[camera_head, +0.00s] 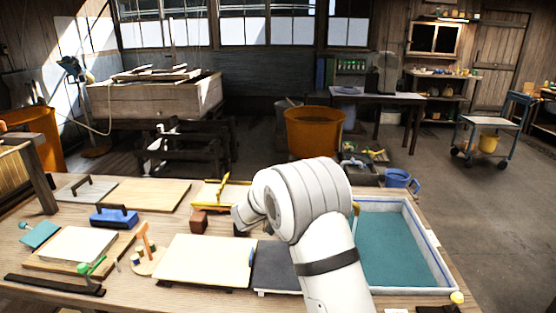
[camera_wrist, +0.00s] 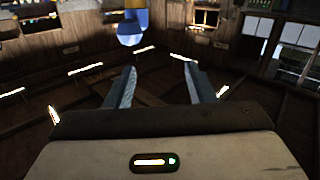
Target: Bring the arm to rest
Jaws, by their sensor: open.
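My gripper (camera_wrist: 160,82) shows in the wrist view with its two fingers apart and nothing between them. Behind the fingers there is the room's dark wooden structure and bright windows, seen at an odd tilt. In the head view my white arm rises from the bottom, right of the middle, and bends over to the left above the workbench (camera_head: 215,222).
A blue-lined tray (camera_head: 398,250) lies right of my arm. A pale board (camera_head: 205,260) and a dark slab (camera_head: 277,268) lie left of it. An orange tub (camera_head: 314,130) stands behind.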

